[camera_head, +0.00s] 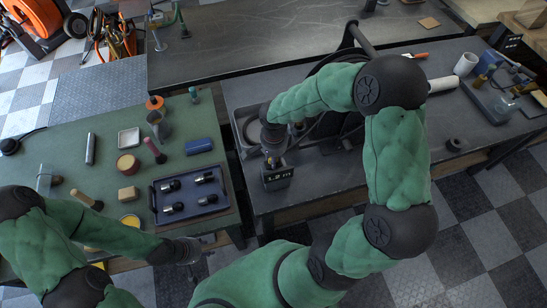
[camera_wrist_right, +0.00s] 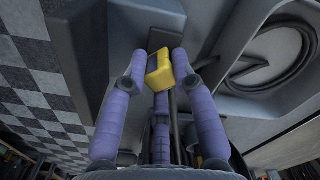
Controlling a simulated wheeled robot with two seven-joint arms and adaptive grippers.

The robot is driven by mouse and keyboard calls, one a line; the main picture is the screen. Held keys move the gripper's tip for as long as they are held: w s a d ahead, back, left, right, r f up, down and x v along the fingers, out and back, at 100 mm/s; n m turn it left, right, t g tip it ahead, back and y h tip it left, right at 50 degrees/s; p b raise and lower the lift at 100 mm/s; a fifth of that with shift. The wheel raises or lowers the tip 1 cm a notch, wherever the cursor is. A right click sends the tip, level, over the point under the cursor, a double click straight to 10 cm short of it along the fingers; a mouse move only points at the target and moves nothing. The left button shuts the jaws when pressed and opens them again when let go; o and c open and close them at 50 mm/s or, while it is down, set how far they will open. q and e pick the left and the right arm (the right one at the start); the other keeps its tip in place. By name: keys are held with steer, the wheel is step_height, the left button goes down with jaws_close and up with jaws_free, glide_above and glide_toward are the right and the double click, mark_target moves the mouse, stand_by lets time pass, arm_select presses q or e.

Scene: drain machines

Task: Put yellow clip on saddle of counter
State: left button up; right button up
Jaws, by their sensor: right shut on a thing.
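The yellow clip (camera_wrist_right: 165,70) is between the purple fingertips of my right gripper (camera_wrist_right: 155,85) in the right wrist view, in front of a grey surface. In the head view my right gripper (camera_head: 274,142) points down over the left end of the grey drain machine bench, just above a small dark box with white digits, which looks like the counter (camera_head: 278,176). The clip is mostly hidden there, and I cannot tell whether it touches the counter. The saddle cannot be made out. My left gripper (camera_head: 188,250) is low, by the green table's front edge; its fingers are unclear.
A grey basin (camera_head: 240,118) and a dark coil lie close to my right gripper.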

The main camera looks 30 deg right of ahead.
steer(key=shift+f, duration=0.2)
steer(key=o, duration=0.7)
steer(key=shift+o, duration=0.2)
steer(key=shift+r, duration=0.2)
steer(key=shift+r+p, duration=0.3)
steer(key=shift+r, duration=0.1)
step_height(320, 180, up, 11)
steer(key=p, duration=0.4)
steer(key=shift+r, duration=0.15)
